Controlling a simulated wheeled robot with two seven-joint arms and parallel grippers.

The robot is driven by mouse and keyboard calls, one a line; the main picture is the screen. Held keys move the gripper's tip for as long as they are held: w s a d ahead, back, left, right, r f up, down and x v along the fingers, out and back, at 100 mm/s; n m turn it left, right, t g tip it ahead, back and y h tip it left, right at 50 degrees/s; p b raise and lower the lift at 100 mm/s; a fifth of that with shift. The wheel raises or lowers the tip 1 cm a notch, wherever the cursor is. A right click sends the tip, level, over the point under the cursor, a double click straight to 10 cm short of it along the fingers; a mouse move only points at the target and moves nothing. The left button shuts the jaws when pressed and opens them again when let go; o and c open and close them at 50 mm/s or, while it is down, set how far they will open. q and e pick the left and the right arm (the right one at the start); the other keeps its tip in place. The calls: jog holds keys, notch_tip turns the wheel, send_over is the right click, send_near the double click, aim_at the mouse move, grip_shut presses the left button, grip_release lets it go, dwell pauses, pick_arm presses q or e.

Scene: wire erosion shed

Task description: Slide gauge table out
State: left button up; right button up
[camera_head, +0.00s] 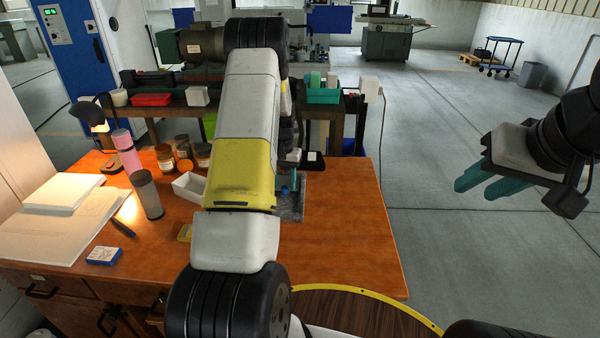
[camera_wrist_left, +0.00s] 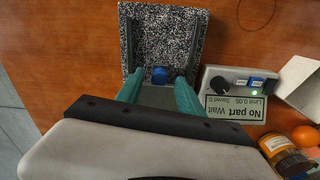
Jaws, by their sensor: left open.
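The gauge's speckled stone base (camera_wrist_left: 165,22) lies on the orange-brown bench and fills the upper middle of the left wrist view. A blue knob (camera_wrist_left: 160,74) sits at its near edge, with a plain grey plate (camera_wrist_left: 158,97) below it that looks like the gauge table. My left gripper (camera_wrist_left: 158,77) is open, its teal fingers on either side of the knob; I cannot tell whether they touch it. In the head view my left arm hides most of the gauge; only part of the base (camera_head: 290,208) shows. My right gripper (camera_head: 482,188) hangs over the floor at right, apart from the bench, apparently empty.
A readout box (camera_wrist_left: 236,95) showing "No part Wait" stands right of the base. A white tray (camera_head: 189,187), jars (camera_head: 165,157), a pink cylinder (camera_head: 126,152) and a blue-white box (camera_head: 104,256) stand on the bench's left. The bench's right part (camera_head: 345,225) is clear.

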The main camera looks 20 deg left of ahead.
pick_arm(q)
jog(key=shift+f, duration=0.5)
grip_shut()
dwell(1.1)
